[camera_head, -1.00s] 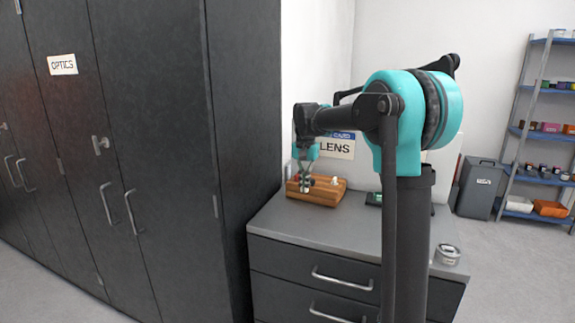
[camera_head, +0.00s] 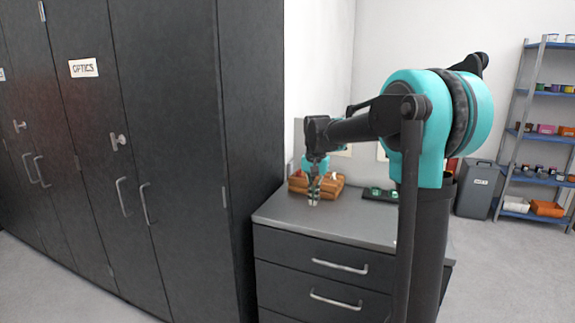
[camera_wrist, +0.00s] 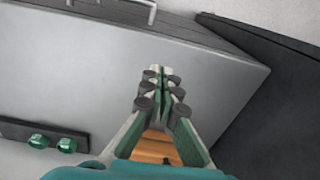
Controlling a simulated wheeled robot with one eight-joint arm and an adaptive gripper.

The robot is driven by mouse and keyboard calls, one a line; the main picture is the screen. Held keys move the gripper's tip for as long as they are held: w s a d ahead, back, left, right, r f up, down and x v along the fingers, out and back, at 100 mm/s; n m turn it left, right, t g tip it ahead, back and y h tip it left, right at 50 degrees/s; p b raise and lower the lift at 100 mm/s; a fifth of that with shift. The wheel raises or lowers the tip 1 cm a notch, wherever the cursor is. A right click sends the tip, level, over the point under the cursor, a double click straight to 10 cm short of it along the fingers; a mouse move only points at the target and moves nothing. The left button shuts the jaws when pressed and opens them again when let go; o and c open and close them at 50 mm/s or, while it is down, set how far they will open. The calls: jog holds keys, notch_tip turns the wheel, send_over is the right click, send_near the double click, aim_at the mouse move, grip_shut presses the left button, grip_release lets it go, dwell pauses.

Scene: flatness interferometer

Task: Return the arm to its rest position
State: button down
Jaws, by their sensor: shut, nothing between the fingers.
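My gripper (camera_head: 314,200) hangs at the end of my teal and black arm, over the grey top of the drawer cabinet (camera_head: 350,222). It is in front of a wooden box (camera_head: 332,188) at the back of that top. In the wrist view my gripper (camera_wrist: 160,78) has its fingertips together with nothing between them. Part of the wooden box (camera_wrist: 153,150) shows between the finger links. In the head view my arm hides part of the cabinet top and the wall.
A dark tray with green-topped pieces (camera_head: 378,194) lies right of the box. A tall black cabinet (camera_head: 180,150) labelled OPTICS stands close on the left. A grey bin (camera_head: 475,188) and a blue shelf rack (camera_head: 540,130) stand at the right, with open floor before them.

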jog(key=s+d+f+n+t, duration=0.1)
jog(key=s+d+f, duration=0.2)
jog(key=s+f, duration=0.3)
jog(key=s+d+f+n+t, duration=0.1)
jog(key=s+d+f, duration=0.3)
jog(key=s, duration=0.8)
jog(key=s+d+f+n+t, duration=0.1)
jog(key=s+d+f+n, duration=0.1)
jog(key=s+f, duration=0.6)
jog(key=shift+s+d+f+t, duration=0.15)
jog(key=shift+s+d+t, duration=0.15)
jog(key=shift+s+d, duration=0.5)
jog(key=shift+s+a, duration=0.15)
